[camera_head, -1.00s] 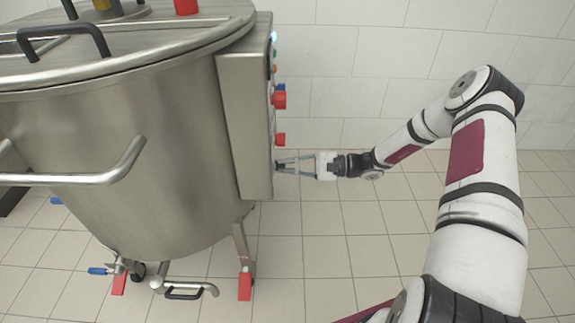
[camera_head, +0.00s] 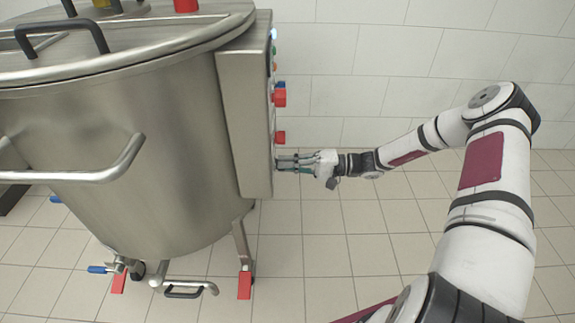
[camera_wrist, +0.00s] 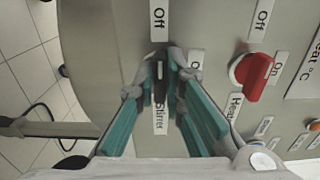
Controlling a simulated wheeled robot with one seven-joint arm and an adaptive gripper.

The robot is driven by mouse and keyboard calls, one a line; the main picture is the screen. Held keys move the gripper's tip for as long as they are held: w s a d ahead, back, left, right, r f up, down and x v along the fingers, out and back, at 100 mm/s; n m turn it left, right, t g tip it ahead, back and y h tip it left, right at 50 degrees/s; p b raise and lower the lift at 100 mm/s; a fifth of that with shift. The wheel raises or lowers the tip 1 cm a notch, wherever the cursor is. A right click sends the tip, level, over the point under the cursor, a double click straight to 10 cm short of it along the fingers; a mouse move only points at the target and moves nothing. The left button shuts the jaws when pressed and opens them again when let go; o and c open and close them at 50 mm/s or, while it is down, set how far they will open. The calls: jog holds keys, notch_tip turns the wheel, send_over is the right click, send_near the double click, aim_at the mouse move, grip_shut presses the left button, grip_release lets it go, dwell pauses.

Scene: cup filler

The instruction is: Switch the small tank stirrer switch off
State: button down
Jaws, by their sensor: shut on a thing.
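The steel tank (camera_head: 150,150) fills the left of the head view, with a control box (camera_head: 245,120) on its right side. In the wrist view, the stirrer switch (camera_wrist: 160,72) is a dark knob on the panel, between labels reading "Off" and "Stirrer". A label to its right is partly covered by a finger. My gripper (camera_wrist: 160,60) is shut on this knob, one finger on each side. In the head view my gripper (camera_head: 280,163) reaches the low part of the panel from the right; the knob there is mostly hidden.
A red heater knob (camera_wrist: 256,75) sits right of the fingers in the wrist view, with small buttons and labels beyond. Red knobs (camera_head: 279,97) stick out higher on the box in the head view. The tiled floor (camera_head: 340,230) under my arm is clear.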

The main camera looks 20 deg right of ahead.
jog(key=shift+f, duration=0.1)
dwell(0.4)
jog(key=c, duration=1.7)
grip_release()
jog(key=shift+d, duration=0.1)
jog(key=v, duration=1.2)
